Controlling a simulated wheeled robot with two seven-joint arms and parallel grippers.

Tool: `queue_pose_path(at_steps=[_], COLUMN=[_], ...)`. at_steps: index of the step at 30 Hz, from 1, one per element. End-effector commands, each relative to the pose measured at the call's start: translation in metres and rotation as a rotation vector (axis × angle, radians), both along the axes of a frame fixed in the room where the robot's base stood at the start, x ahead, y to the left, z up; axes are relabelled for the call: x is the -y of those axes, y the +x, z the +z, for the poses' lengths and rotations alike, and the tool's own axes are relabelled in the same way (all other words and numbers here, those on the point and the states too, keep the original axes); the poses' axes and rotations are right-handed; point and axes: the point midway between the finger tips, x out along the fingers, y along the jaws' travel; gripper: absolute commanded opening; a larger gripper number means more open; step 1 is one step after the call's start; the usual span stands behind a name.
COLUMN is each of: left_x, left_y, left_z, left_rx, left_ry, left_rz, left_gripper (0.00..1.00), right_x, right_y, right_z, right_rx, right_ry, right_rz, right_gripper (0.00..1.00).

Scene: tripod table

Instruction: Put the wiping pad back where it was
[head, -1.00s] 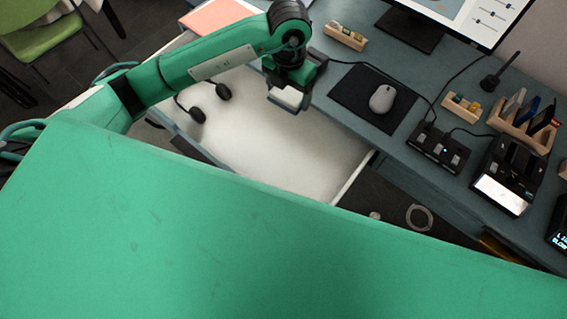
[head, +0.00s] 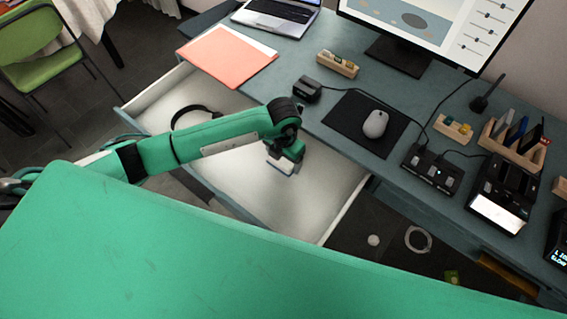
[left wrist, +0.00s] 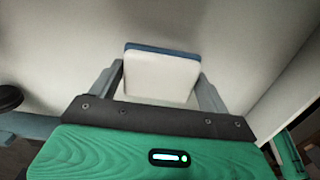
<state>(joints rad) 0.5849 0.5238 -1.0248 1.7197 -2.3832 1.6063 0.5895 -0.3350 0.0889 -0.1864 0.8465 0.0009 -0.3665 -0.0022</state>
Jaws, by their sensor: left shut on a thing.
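The wiping pad (left wrist: 160,75) is a white block with a blue layer along its far edge. My left gripper (left wrist: 160,88) is shut on it, with one grey finger on each side. In the head view the pad (head: 281,166) shows under my left gripper (head: 284,158), over the right part of the open white drawer (head: 315,205). I cannot tell whether the pad touches the drawer floor. My right gripper is not in view.
A headset (head: 190,112) lies in the left part of the drawer. On the desk are an orange folder (head: 228,55), a laptop (head: 278,14), a mouse (head: 375,124) on a black mat (head: 350,110), and a monitor (head: 400,30). The drawer floor around the pad is clear.

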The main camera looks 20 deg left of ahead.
Motion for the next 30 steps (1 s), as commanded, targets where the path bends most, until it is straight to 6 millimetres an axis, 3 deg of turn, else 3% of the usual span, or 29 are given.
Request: queue_pose_path(at_steps=[8,19,20,23,30], left_x=[0.000,0.000,0.000,0.000,0.000], left_y=[-0.001,0.000,0.000,0.000,0.000], left_z=[-0.037,-0.043,-0.043,-0.042,-0.041], left_rx=[-0.002,-0.001,-0.001,-0.001,-0.001], left_ry=[0.001,0.000,0.000,0.000,0.000], left_rz=[0.002,0.001,0.001,0.001,0.001], left_gripper=[0.58,0.58,0.81,1.00,1.00], right_x=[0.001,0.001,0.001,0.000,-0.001], right_y=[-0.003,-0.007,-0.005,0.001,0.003], right_z=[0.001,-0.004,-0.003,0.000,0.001], right_rx=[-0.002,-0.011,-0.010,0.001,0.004], right_ry=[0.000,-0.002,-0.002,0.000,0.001], right_rz=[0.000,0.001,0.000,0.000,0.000], right_gripper=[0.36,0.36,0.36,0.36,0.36])
